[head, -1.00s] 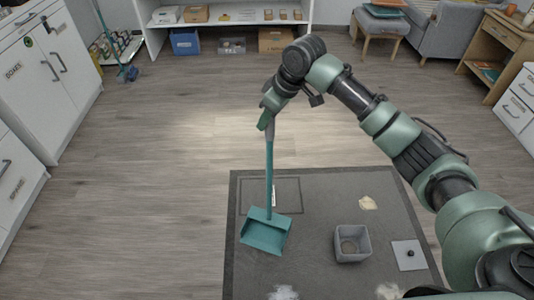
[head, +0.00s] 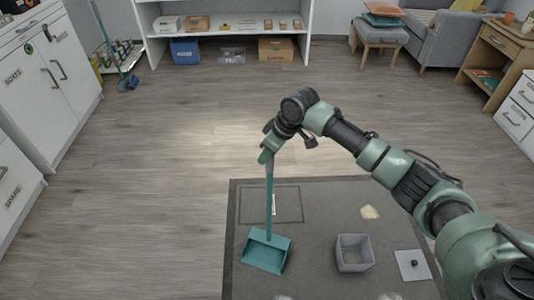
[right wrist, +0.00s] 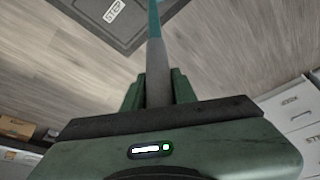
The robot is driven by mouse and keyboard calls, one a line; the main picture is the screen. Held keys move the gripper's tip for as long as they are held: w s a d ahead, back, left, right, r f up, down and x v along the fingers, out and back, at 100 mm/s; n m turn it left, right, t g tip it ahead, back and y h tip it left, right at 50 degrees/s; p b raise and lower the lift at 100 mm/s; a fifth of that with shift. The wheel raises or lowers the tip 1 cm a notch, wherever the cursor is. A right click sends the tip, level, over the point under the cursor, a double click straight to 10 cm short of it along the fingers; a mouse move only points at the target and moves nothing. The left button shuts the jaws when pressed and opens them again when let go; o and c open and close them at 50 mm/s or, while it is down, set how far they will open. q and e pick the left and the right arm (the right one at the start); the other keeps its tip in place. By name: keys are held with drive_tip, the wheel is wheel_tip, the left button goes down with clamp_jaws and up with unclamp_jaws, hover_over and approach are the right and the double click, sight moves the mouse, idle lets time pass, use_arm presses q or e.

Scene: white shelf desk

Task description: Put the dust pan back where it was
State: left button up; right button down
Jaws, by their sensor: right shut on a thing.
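The teal dust pan (head: 265,250) hangs at the lower end of its long upright handle, over the left part of the dark mat (head: 325,195). I cannot tell whether it touches the mat. My right gripper (head: 267,156) is shut on the top of the handle. In the right wrist view the gripper (right wrist: 157,90) has its green fingers on both sides of the grey grip (right wrist: 157,70). A thin outlined rectangle (head: 290,221) with a white label lies on the mat behind the pan; the handle crosses it. My left gripper is not in view.
On the mat are a grey bin (head: 354,254), a beige patch (head: 370,212) and a light square plate with a black knob (head: 412,265). A blue broom (head: 106,45) stands at the far left cabinets. The wooden floor (head: 150,180) left of the mat is clear.

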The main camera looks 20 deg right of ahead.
drive_tip(key=c, duration=1.5)
unclamp_jaws()
drive_tip(key=shift+f, duration=0.1)
drive_tip(key=shift+c, duration=0.2)
drive_tip(key=o, duration=0.4)
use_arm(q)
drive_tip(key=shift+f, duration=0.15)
use_arm(e)
drive_tip(key=shift+r, duration=0.4)
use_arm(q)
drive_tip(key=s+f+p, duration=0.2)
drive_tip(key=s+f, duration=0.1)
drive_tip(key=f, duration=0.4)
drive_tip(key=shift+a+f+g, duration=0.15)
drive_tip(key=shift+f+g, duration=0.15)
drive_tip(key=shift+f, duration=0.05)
use_arm(e)
drive_tip(key=v, duration=1.1)
drive_tip(key=shift+s+r, duration=0.1)
drive_tip(key=shift+r, duration=0.15)
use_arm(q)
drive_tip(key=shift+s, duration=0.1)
